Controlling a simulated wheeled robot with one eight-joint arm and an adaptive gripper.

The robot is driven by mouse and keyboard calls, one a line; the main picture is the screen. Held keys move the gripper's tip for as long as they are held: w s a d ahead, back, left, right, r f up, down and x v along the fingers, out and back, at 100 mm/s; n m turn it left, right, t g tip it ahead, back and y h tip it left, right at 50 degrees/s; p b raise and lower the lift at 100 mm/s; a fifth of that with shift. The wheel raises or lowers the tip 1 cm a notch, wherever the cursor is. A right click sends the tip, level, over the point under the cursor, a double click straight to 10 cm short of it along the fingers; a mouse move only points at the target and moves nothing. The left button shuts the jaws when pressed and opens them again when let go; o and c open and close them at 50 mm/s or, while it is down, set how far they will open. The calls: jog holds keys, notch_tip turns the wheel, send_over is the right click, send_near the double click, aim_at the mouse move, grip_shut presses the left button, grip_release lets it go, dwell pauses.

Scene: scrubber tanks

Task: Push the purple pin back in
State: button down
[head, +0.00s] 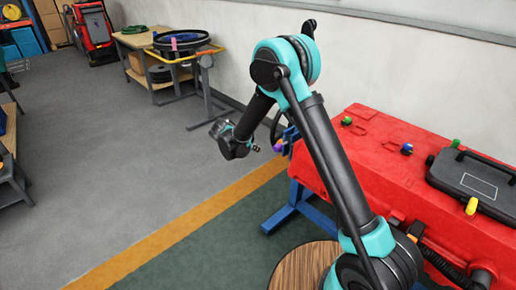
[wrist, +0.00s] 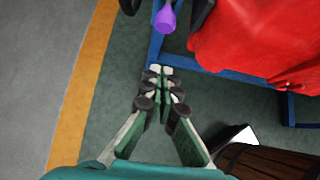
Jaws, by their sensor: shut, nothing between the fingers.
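The purple pin (head: 278,147) sticks out at the left end of the red tank (head: 400,160), near a blue bracket. In the wrist view its purple knob (wrist: 166,18) shows at the top, between two dark parts. My gripper (head: 257,148) is to the left of the pin in the head view, with a small gap between them. In the wrist view my gripper (wrist: 160,72) has its fingertips together and empty, below the purple knob and apart from it. How deep the pin sits in its hole cannot be seen.
A blue stand (head: 290,207) carries the red tank. Green, blue and yellow knobs and a black lid (head: 478,182) are on its top. A wooden round top (head: 300,268) is near my base. A cart (head: 165,65) stands at the back. The floor left of my gripper is clear.

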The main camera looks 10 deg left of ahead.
aim_at(278, 145)
jog(key=w+d+f, duration=0.5)
jog(key=w+d, duration=0.1)
jog(key=w, duration=0.1)
jog(key=shift+w+f, duration=0.25)
jog(key=shift+f, duration=0.05)
jog(key=shift+w+d+r, duration=0.1)
jog(key=shift+w+d, duration=0.65)
jog(key=shift+w, duration=0.25)
jog(key=shift+w+d, duration=0.7)
jog(key=shift+w, duration=0.25)
